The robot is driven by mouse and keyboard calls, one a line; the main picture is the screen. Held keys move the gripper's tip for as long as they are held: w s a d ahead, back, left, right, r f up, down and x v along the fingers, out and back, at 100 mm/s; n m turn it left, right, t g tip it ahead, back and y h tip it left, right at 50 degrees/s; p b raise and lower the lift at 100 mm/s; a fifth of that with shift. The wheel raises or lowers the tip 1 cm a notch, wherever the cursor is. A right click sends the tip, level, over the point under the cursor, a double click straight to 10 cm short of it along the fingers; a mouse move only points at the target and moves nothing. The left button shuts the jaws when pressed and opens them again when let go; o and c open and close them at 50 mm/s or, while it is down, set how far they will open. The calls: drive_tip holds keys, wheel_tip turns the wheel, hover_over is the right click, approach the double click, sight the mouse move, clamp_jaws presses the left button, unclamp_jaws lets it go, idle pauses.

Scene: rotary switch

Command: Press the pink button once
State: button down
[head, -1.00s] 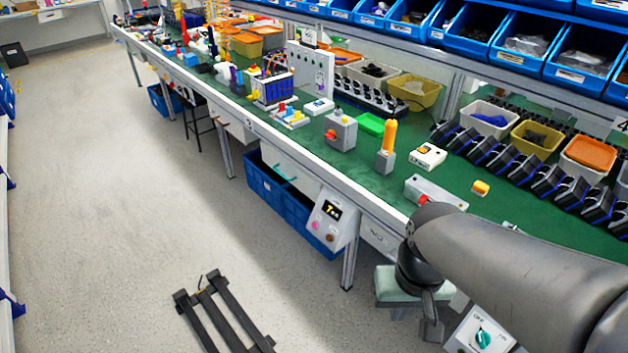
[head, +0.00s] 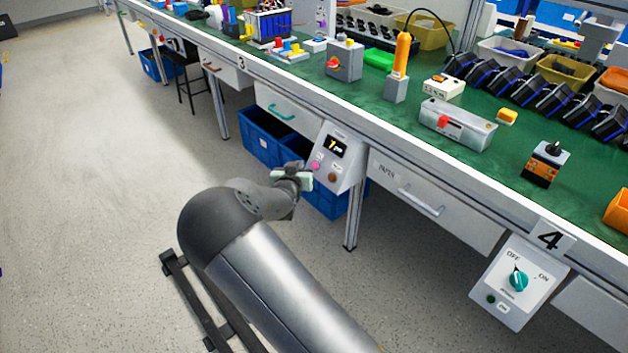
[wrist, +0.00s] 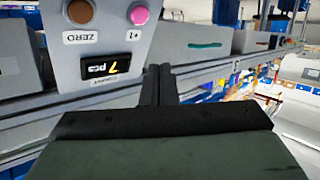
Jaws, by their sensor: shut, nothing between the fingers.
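The pink button (head: 316,166) is on the left of a sloped grey control panel (head: 352,160) hanging at the table's front edge. The wrist view shows the panel upside down, with the pink button (wrist: 139,12) marked "+1" at the top. A brown button (wrist: 79,11) marked "ZERO" is beside it, and a display (wrist: 106,67) reads "7 pcs". My gripper (wrist: 160,69) is shut and empty; its fingertips appear below and slightly right of the pink button there, apart from it in the picture. In the head view my gripper (head: 305,179) is just in front of the panel; its fingertips are hard to make out.
Blue bins (head: 268,137) stand under the table behind the panel. A drawer (head: 420,195) is to its right, and another panel with a green rotary switch (head: 518,280) is farther right. The green tabletop (head: 385,110) holds several devices. The floor at left is open.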

sight(315, 165)
drive_tip(key=a, duration=0.1)
drive_tip(key=a+t, duration=0.1)
drive_tip(key=a, duration=0.1)
drive_tip(key=shift+w+a+f+n+t+b, duration=0.2)
drive_tip(key=shift+a+f+n+t+b, duration=0.1)
drive_tip(key=shift+a+f+n+t, duration=0.1)
drive_tip(key=shift+f, duration=0.1)
drive_tip(key=w+d+f+b, duration=0.3)
drive_tip(key=w+d+f, duration=0.1)
drive_tip(key=w+d, duration=0.1)
drive_tip(key=shift+d, duration=0.35)
drive_tip(key=shift+w+f, duration=0.1)
drive_tip(key=shift+f, duration=0.1)
idle(1.6)
drive_tip(key=shift+w+d+f+b, duration=0.1)
drive_tip(key=shift+w+d+b, duration=0.2)
drive_tip(key=shift+b, duration=0.2)
